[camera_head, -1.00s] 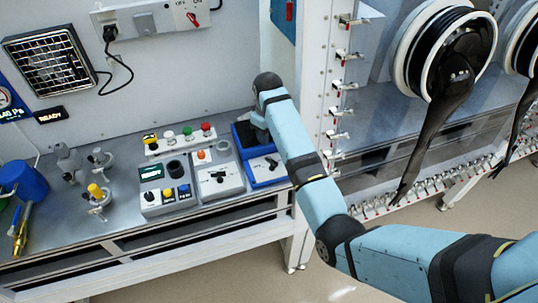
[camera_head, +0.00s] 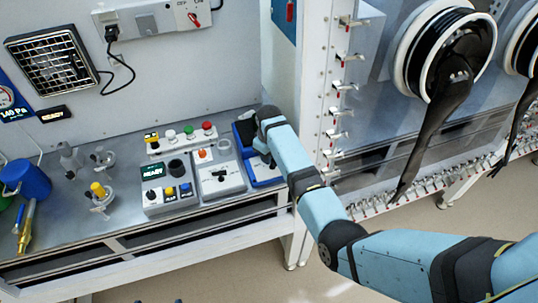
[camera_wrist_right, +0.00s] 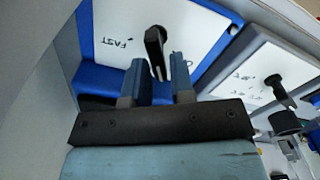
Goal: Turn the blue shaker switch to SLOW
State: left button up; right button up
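The blue shaker (camera_head: 266,182) stands at the right end of the bench, with a white face plate. In the right wrist view its plate (camera_wrist_right: 108,22) shows FAST beside the black switch lever (camera_wrist_right: 155,48); the other label is mostly hidden. My right gripper (camera_wrist_right: 157,68) is open, one blue finger on each side of the lever's lower part. Contact cannot be told. In the head view my right gripper (camera_head: 263,158) is over the shaker and partly hides it. Two small dark blue tips at the bottom edge may be my left gripper (camera_head: 166,300).
A grey device with a black lever (camera_head: 222,180) stands close left of the shaker, then a button box (camera_head: 166,190). Coloured buttons (camera_head: 186,131) stand behind. The white glovebox frame (camera_head: 305,130) rises close on the right.

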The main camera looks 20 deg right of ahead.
grip_shut()
